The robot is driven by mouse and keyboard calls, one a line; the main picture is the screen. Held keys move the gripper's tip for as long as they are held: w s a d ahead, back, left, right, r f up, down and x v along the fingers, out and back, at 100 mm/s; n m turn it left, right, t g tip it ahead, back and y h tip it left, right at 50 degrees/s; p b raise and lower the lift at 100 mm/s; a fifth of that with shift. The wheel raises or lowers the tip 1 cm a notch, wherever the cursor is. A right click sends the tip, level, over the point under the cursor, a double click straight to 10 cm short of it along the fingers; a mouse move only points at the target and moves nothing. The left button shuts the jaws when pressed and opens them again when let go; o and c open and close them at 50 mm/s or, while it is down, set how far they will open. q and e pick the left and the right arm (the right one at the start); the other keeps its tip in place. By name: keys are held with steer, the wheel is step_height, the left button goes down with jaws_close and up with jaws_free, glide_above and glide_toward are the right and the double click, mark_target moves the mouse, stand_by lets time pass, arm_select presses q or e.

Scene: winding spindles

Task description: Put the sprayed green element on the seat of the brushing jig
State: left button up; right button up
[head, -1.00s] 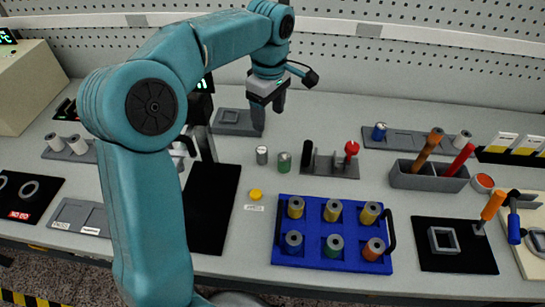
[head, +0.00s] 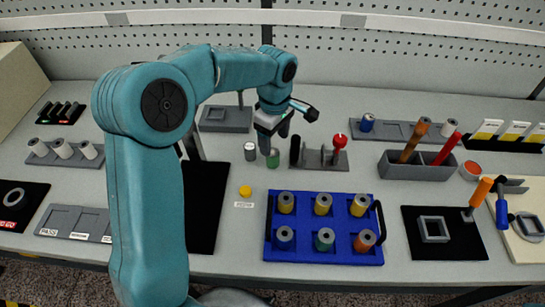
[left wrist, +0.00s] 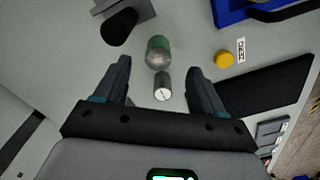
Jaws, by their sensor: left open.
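The green element (head: 273,159), a short upright cylinder with a grey top, stands on the bench. It also shows in the left wrist view (left wrist: 158,50), just beyond the fingertips. A plain grey cylinder (head: 250,151) stands beside it, and in the left wrist view it lies between the fingers (left wrist: 163,90). My left gripper (head: 274,141) is open and empty, pointing down just behind and above the green element. A grey fixture (head: 318,164) with a black upright post and a red ball knob stands right of it; it may be the brushing jig. My right gripper is not in view.
A blue tray (head: 326,226) with several spools lies in front. A yellow button (head: 245,191) sits left of it, beside a black mat (head: 203,225). A grey tool holder (head: 417,168) stands right. A flat grey plate (head: 226,127) lies behind.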

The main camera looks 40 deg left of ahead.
mark_target(273, 152)
arm_select(q)
steer(key=shift+s+f, duration=0.1)
steer(key=shift+f, duration=0.55)
steer(key=f+p, duration=0.1)
steer(key=f, duration=0.4)
steer(key=shift+a, duration=0.2)
steer(key=c, duration=1.2)
steer(key=r, duration=1.9)
steer(key=shift+w+r, duration=0.2)
steer(key=shift+r, duration=0.1)
steer(key=shift+c, duration=0.2)
steer(key=shift+r, duration=0.2)
